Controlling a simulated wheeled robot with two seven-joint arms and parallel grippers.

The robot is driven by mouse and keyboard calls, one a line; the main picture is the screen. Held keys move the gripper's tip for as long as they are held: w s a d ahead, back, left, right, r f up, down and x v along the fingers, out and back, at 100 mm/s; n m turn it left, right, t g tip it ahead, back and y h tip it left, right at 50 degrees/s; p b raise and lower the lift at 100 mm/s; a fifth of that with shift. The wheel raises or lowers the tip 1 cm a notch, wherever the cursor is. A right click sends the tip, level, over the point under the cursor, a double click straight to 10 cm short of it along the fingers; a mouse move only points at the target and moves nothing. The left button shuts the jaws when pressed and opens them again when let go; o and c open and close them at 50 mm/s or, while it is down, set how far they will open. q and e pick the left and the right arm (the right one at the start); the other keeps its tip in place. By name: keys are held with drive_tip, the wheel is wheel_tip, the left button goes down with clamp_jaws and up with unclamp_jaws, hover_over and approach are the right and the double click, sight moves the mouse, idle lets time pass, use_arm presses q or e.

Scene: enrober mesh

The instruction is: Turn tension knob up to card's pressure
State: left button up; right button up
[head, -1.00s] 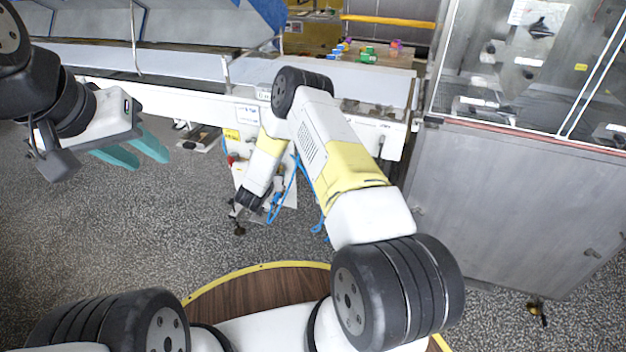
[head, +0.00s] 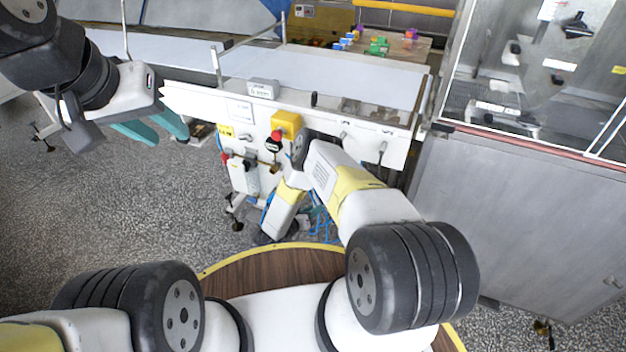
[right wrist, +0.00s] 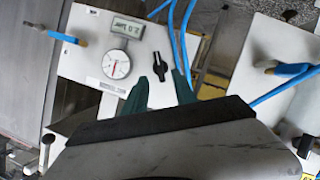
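In the right wrist view a black tension knob (right wrist: 160,66) sits on a white panel. Left of it is a round white gauge (right wrist: 116,64) with a thin reddish needle. Above the gauge is a grey-framed card or display (right wrist: 128,29); its characters look upside down and I cannot read them surely. My right gripper (right wrist: 160,82) is open, its teal fingers apart. The knob shows between and just beyond the fingertips; I cannot tell whether they touch it. My right fingers are hidden in the head view. My left gripper (head: 168,139) is open and empty, left of the conveyor front.
A white conveyor (head: 330,85) runs across the back, with a small grey label holder (head: 262,89) on its edge. A yellow box (head: 287,122) with a red button is on its front. Blue hoses (right wrist: 181,40) run beside the knob panel. A steel cabinet (head: 520,220) stands right.

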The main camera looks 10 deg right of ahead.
drive_tip(key=x, duration=0.5)
drive_tip(key=shift+w, duration=0.1)
clamp_jaws()
